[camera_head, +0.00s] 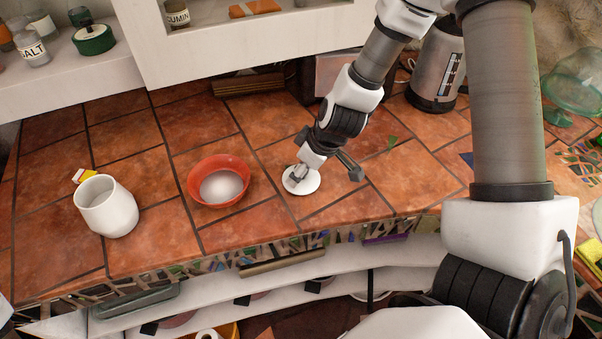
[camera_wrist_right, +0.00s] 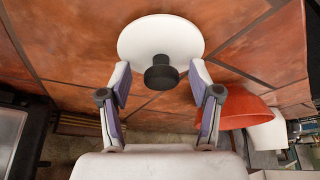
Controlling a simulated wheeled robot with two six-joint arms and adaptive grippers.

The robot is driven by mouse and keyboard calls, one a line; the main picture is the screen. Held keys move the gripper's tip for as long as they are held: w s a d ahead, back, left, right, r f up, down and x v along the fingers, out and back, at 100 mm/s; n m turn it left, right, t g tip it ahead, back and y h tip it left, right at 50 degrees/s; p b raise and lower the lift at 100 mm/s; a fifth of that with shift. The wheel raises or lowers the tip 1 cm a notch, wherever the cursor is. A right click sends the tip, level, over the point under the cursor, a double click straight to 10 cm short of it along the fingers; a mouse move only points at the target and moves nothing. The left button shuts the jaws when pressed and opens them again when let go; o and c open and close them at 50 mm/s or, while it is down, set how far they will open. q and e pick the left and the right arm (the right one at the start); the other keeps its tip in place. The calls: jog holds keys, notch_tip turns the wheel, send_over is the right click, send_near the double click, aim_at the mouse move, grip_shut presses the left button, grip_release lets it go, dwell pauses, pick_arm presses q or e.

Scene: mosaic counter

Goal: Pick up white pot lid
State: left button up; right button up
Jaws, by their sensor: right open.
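The white pot lid (camera_head: 303,186) lies flat on the terracotta tiles near the counter's front edge. In the right wrist view the lid (camera_wrist_right: 160,35) is a round white disc with a black knob (camera_wrist_right: 161,75). My right gripper (camera_head: 299,173) points down over the lid and hides part of it. In the wrist view my right gripper (camera_wrist_right: 159,72) is open, with one finger on each side of the knob and visible gaps to it. I cannot tell how far the fingertips are above the lid.
A red bowl (camera_head: 203,196) with a pale inside stands left of the lid. A white cup (camera_head: 108,209) is farther left, beside a small yellow and white object (camera_head: 83,176). A metal kettle (camera_head: 438,68) stands back right. Tiles around the lid are mostly clear.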

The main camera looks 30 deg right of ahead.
jog(key=shift+s+a, duration=0.1)
grip_shut()
jog(key=shift+r, duration=0.1)
